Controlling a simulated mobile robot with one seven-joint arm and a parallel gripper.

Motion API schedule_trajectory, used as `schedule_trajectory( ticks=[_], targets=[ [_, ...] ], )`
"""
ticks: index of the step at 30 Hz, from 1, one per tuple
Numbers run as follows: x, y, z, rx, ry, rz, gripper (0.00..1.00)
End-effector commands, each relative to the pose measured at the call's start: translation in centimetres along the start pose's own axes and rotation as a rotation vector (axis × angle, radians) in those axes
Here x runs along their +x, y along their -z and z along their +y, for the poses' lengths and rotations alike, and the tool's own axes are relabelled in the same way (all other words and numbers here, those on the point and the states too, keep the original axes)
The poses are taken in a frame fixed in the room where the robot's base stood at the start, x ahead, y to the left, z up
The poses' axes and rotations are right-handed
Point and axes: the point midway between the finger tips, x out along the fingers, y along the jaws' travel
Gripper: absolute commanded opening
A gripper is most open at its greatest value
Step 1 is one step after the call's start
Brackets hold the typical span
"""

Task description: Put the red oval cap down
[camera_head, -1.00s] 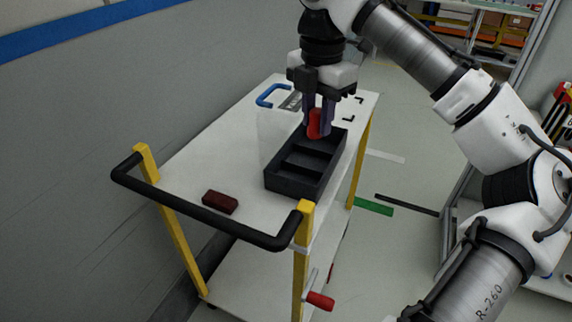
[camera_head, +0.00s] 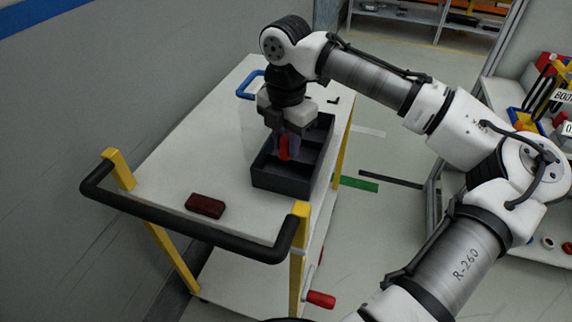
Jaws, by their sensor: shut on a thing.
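The red oval cap (camera_head: 284,148) is held between the fingers of my gripper (camera_head: 288,146), which is shut on it and points down. The cap is over the dark compartment tray (camera_head: 282,187), at its near-left part. I cannot tell whether the cap touches the tray floor. The tray lies on the white top of the cart, and my gripper hides part of its left and back compartments.
A dark red block (camera_head: 205,206) lies on the cart top (camera_head: 165,165) near the black handle (camera_head: 185,228). The cart top's left side is free.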

Motion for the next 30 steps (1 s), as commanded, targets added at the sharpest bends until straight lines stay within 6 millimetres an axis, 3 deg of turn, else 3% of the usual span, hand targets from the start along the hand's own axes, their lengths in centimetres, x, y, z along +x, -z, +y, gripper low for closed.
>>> schedule_trajectory(
  ticks=[3, 16, 28, 29, 30],
  targets=[
    [2.3, 0.0, -0.1, -0.001, 0.002, -0.001, 0.04],
    [7.1, 0.0, 0.0, 0.000, 0.001, -0.001, 0.04],
    [7.8, 0.0, 0.1, 0.000, -0.001, 0.000, 0.04],
    [7.8, 0.0, 0.1, 0.000, -0.001, 0.000, 0.29],
    [7.8, 0.0, 0.1, 0.000, -0.001, -0.001, 0.34]
  ],
)
